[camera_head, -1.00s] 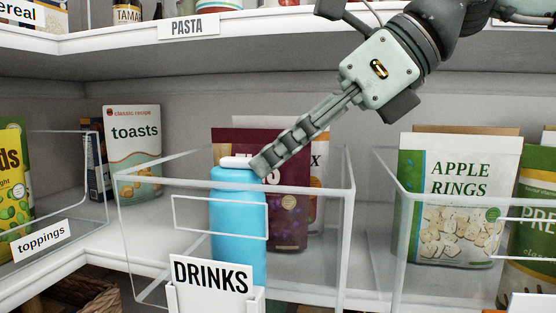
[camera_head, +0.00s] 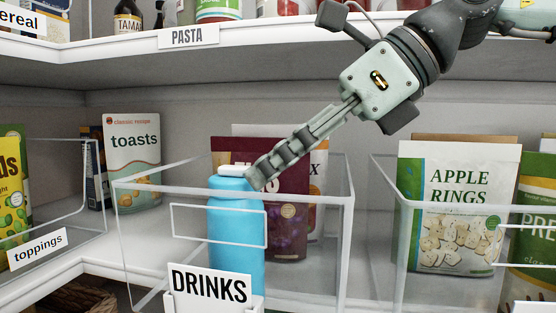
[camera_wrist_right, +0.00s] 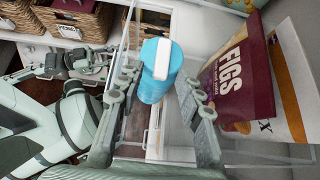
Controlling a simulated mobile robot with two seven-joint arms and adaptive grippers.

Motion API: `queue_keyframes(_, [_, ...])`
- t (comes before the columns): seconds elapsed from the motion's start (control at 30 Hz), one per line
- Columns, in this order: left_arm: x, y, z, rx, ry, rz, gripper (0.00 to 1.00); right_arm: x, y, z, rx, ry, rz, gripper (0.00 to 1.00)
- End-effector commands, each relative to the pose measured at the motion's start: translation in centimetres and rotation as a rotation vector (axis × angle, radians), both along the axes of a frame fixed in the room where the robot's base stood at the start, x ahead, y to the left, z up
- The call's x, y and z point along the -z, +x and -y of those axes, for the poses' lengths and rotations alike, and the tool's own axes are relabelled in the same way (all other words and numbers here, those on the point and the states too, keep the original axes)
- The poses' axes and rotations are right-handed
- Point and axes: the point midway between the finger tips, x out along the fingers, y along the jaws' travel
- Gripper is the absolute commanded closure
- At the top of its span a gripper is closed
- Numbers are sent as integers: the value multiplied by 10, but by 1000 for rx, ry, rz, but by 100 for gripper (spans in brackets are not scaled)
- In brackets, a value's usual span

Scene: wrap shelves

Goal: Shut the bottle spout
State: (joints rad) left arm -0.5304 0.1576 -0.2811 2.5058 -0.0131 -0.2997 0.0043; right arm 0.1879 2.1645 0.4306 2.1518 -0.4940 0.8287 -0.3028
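The blue bottle (camera_head: 235,222) stands upright in a clear bin (camera_head: 345,225) behind the DRINKS label. Its white spout (camera_head: 234,170) lies low across the top in the head view. In the wrist view the spout (camera_wrist_right: 163,60) shows as a long white bar on the blue bottle (camera_wrist_right: 155,88); I cannot tell whether it is fully shut. My right gripper (camera_head: 256,178) reaches down from the upper right to the bottle's top right side. In the wrist view its fingers (camera_wrist_right: 158,80) are apart, one on each side of the bottle. My left gripper (camera_wrist_right: 75,65) shows small at the left there; its opening is unclear.
A purple FIGS bag (camera_head: 285,215) stands in the same bin, just behind and right of the bottle. An APPLE RINGS bag (camera_head: 458,220) is in the bin to the right, a toasts bag (camera_head: 133,160) to the left. A shelf edge (camera_head: 280,45) runs above.

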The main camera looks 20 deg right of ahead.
Motion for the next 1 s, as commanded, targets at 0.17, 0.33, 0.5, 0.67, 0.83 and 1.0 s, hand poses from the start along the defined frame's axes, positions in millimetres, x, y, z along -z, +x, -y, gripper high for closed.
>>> queue_keyframes(0.17, [2,0,0,0,2,-5,69,-2,-1,1,1,0,1,64])
queue_keyframes(0.33, [1,0,0,0,1,-4,69,-16,-10,14,1,3,5,64])
queue_keyframes(0.5, [1,0,0,0,1,-3,69,-40,-28,38,0,5,7,64])
queue_keyframes(0.67, [1,0,0,0,1,-3,69,-59,-42,58,0,4,5,64])
queue_keyframes(0.83, [1,0,0,0,1,-3,69,-72,-52,71,1,1,2,64])
queue_keyframes(1.0, [1,0,0,0,1,-2,69,-75,-55,76,0,0,0,64])
